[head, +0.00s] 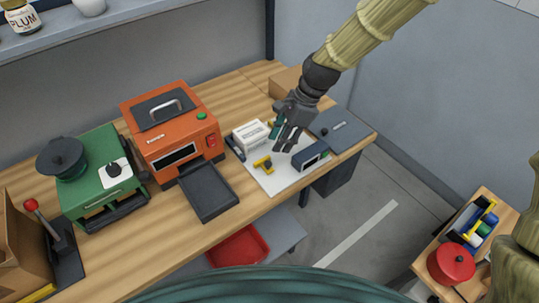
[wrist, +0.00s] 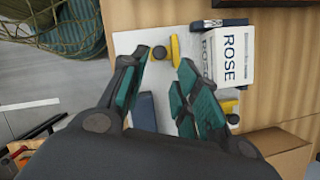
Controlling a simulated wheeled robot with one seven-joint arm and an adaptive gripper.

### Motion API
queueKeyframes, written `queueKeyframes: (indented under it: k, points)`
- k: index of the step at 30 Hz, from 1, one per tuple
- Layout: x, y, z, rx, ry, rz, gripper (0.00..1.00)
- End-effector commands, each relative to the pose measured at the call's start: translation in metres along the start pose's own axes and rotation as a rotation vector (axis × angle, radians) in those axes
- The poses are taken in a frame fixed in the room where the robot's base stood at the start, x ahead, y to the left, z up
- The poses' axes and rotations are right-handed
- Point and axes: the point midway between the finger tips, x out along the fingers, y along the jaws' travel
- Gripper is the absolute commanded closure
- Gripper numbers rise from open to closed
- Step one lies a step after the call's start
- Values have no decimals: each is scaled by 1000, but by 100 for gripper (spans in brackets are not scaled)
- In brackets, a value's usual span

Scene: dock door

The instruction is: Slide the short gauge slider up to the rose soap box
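The white rose soap box (head: 250,136), lettered ROSE in the wrist view (wrist: 232,55), stands on a pale board (head: 283,180). A yellow slider with a dark round knob (head: 263,163) lies on the board in front of the box; it also shows in the wrist view (wrist: 175,48), apart from the box. A second yellow piece (wrist: 230,107) is partly hidden beyond the box. I cannot tell which is the short one. My gripper (head: 283,147) is open and empty above the board. In the wrist view its fingertips (wrist: 162,62) point towards the first slider's knob.
A dark blue box (head: 311,155) stands on the board's right side, close to my gripper. An orange machine (head: 170,130) with a dark tray (head: 207,192) stands left. A cardboard box (head: 286,81) is behind.

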Motion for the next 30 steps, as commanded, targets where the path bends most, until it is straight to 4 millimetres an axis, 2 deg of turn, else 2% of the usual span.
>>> queueKeyframes:
  k: [18,24,30]
  points:
    - [70,0,2,-4,0,4,69]
    - [83,0,2,-4,0,2,69]
    - [88,0,2,-5,0,2,69]
